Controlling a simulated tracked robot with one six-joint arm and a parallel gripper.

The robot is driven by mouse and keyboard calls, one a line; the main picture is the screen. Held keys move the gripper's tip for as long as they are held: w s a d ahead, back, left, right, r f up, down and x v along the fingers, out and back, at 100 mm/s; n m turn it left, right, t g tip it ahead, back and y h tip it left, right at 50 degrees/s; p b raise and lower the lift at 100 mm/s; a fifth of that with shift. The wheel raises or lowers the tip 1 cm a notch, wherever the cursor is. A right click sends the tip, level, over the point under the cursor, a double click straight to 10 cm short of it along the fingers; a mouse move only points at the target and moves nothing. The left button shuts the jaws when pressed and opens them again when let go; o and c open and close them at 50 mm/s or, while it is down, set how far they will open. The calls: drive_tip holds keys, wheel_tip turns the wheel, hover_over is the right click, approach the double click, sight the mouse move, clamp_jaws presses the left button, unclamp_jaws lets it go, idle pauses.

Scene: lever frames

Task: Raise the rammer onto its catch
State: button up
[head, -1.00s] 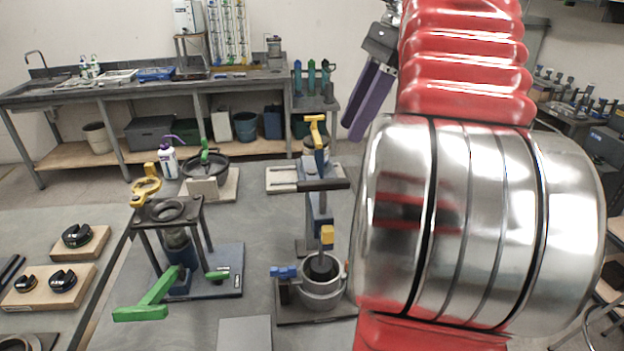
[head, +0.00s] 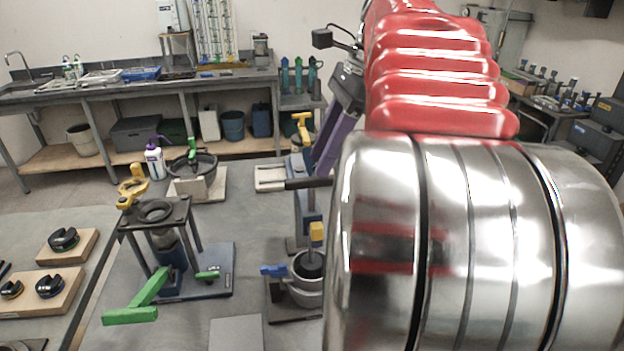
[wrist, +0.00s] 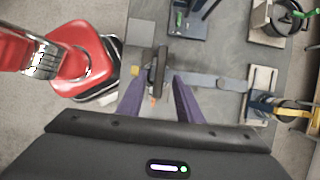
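The rammer stand (head: 305,215) has a blue-grey column, a dark crossbar handle (head: 308,184) and a yellow block (head: 317,233). The rammer's dark lower end (head: 311,265) sits in a grey round pot (head: 308,292). My arm hides the stand's right side. My gripper (head: 326,160), with purple fingers, points down at the handle's right part. In the wrist view, the gripper (wrist: 157,80) is open, its fingers apart on either side of the dark handle (wrist: 157,72). No contact shows, and I cannot tell how far the handle lies below the fingertips.
Left of the stand is a black frame (head: 155,212) with a green lever (head: 140,300). Behind are a bowl device (head: 192,165) and another device with a yellow handle (head: 302,125). A flat grey plate (head: 236,334) lies in front. Bare bench separates these devices.

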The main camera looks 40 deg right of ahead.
sight(312, 178)
drive_tip(key=shift+x, duration=3.15)
clamp_jaws()
